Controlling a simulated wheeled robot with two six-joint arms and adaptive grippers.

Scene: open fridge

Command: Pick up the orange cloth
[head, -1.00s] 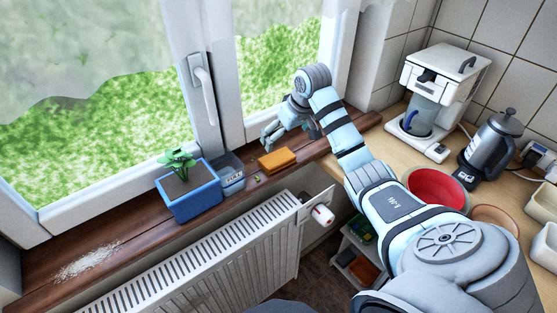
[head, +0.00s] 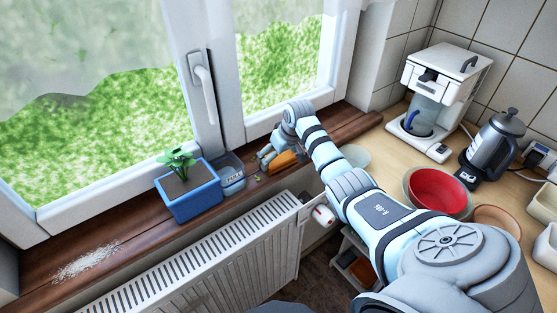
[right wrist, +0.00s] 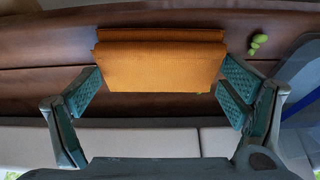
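The orange cloth (right wrist: 162,62) lies folded on the wooden windowsill. In the head view the cloth (head: 284,160) is partly hidden by my right gripper (head: 272,157). In the right wrist view my right gripper (right wrist: 158,97) is open, with one finger at each side of the cloth's near part. I cannot tell whether the fingers touch the cloth. My left gripper is in neither view.
A blue planter (head: 192,197) with a green plant and a small clear container (head: 231,176) stand left of the cloth. A radiator (head: 230,255) is below the sill (head: 130,228). White powder (head: 85,262) lies at the far left. A counter with a red bowl (head: 438,190) is at right.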

